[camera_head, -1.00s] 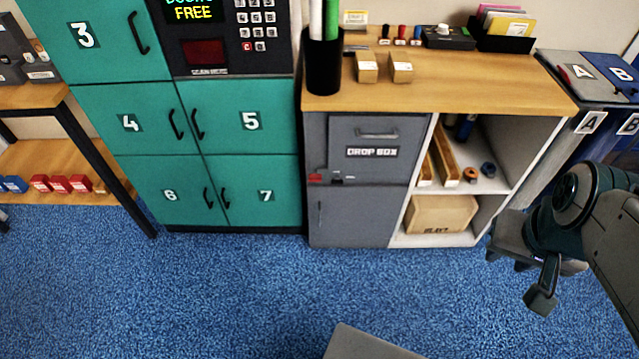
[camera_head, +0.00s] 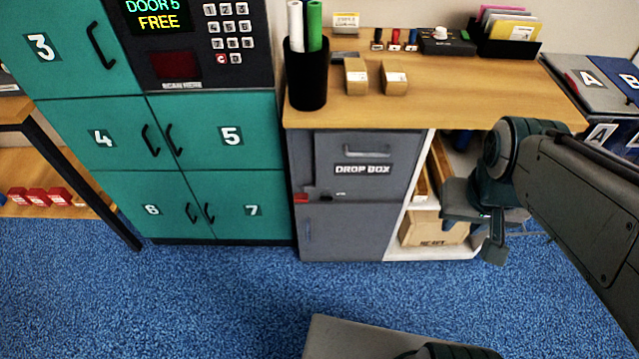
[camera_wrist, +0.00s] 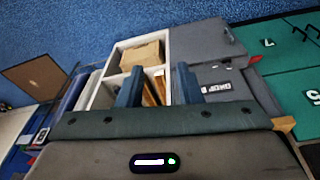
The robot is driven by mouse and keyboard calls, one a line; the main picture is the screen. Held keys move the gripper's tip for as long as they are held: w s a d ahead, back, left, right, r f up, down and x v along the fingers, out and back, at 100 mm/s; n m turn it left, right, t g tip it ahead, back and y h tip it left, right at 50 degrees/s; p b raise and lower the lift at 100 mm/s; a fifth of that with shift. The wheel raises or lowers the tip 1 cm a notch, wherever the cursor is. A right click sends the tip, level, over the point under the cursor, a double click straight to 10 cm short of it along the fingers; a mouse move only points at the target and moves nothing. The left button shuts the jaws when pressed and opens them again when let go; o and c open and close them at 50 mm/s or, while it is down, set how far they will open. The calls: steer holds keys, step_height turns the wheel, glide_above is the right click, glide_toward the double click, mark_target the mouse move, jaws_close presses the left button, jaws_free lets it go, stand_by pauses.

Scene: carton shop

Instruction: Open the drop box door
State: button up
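The grey drop box (camera_head: 310,170) is built into the left of the wooden-topped counter. Its upper door (camera_head: 345,180) carries a "DROP BOX" label and a recessed-looking bar handle (camera_head: 367,153); it looks shut. A plain grey lower door (camera_head: 350,235) is below it. My gripper (camera_head: 474,236) is to the right of the drop box, in front of the open shelves, apart from the handle. In the wrist view my gripper (camera_wrist: 158,84) has its two blue fingers spread with nothing between them. The drop box label (camera_wrist: 215,90) shows there upside down, beside one finger.
Teal numbered lockers (camera_head: 215,190) with a keypad stand to the left. A cardboard box (camera_head: 425,230) sits in the lower shelf. Blue carpet (camera_head: 220,300) ahead is clear.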

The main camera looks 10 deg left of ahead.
steer(key=w+a+f+n+g+h+b, duration=0.1)
steer(key=w+f+n+h+b, duration=0.35)
steer(key=f, duration=0.55)
steer(key=w+a+f+n+g+h+b, duration=0.1)
steer(key=w+f+n+h+b, duration=0.3)
steer(key=f, duration=0.5)
steer(key=n+t+y+b, duration=1)
steer(key=n+t+b, duration=0.8)
steer(key=n+b, duration=0.75)
glide_toward(308, 235)
steer(key=w, duration=0.3)
steer(key=w+n+p, duration=0.1)
steer(key=w, duration=0.2)
steer(key=w+n+p, duration=0.1)
steer(key=w, duration=0.2)
steer(key=shift+a+r+h, duration=0.25)
steer(key=shift+a, duration=0.05)
steer(key=shift+p, duration=0.3)
jaws_close()
